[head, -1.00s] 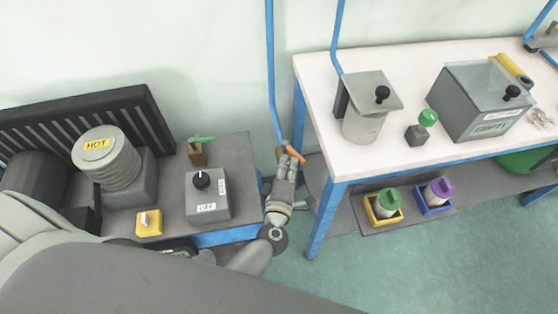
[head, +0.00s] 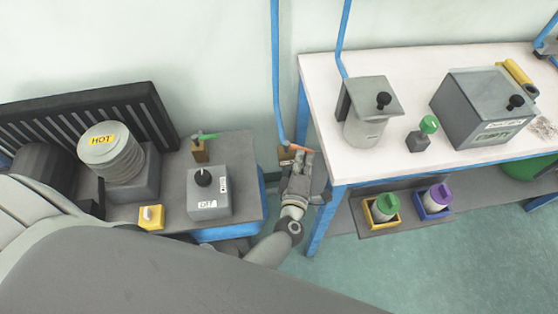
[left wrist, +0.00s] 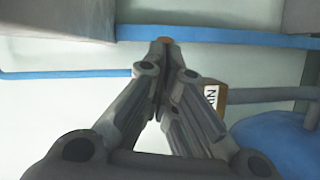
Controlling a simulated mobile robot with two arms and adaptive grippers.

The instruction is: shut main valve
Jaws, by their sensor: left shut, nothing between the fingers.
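The main valve is a small brass-coloured body with an orange lever (head: 298,148), at the foot of a blue pipe between the two benches. The lever points right, nearly level in the head view. My left gripper (head: 302,160) is shut and empty, its fingertips right beside the lever's near side. A valve block with a partly visible label (left wrist: 213,97) is right of the fingers. My right gripper is not in view.
A grey bench (head: 238,150) at left holds a canister marked HOT (head: 115,160), a grey knob box (head: 209,200) and a green-levered valve (head: 205,137). The white table (head: 315,90) stands close right of my gripper. Its blue leg (head: 320,225) is near my arm.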

